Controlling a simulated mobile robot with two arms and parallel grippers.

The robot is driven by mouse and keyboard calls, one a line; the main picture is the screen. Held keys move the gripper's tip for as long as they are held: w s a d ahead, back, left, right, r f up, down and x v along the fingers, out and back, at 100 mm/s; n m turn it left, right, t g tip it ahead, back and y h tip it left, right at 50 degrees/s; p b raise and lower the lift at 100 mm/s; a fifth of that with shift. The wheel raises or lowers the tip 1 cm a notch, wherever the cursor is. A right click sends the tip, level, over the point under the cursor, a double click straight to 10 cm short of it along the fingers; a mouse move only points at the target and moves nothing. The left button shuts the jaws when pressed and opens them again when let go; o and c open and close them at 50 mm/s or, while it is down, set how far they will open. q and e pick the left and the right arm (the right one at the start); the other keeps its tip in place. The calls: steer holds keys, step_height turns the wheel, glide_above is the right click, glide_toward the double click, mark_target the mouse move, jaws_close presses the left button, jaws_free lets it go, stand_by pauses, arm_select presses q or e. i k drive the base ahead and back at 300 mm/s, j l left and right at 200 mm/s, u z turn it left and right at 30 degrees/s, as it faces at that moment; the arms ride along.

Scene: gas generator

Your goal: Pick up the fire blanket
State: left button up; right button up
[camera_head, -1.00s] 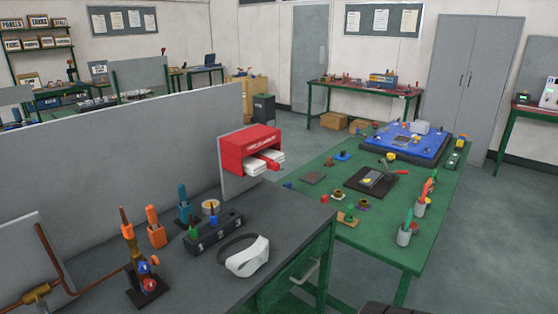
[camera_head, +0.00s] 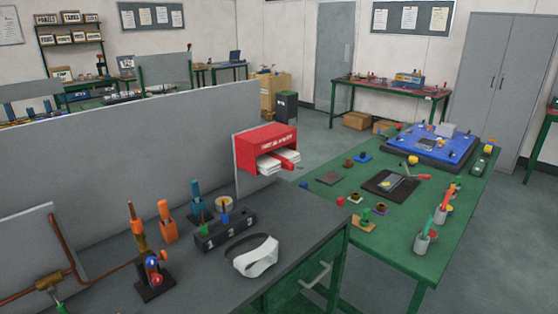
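The fire blanket is in a red box (camera_head: 266,138) with white lettering, fixed to a grey upright panel (camera_head: 246,180) at the back right end of the dark workbench. White folded blanket parts (camera_head: 267,165) hang out of the box's open underside, with a red piece between them. Neither of my grippers shows in the head view, so how they stand is hidden.
The grey workbench (camera_head: 200,277) holds white goggles (camera_head: 257,259), a black block (camera_head: 225,231), a torch stand (camera_head: 152,276) and several upright tools. A green table (camera_head: 385,255) with a blue tray (camera_head: 462,148) stands to the right.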

mark_target(269, 163)
steer(key=i+l+z, duration=0.45)
steer(key=i+z, duration=0.15)
steer(key=i, duration=0.25)
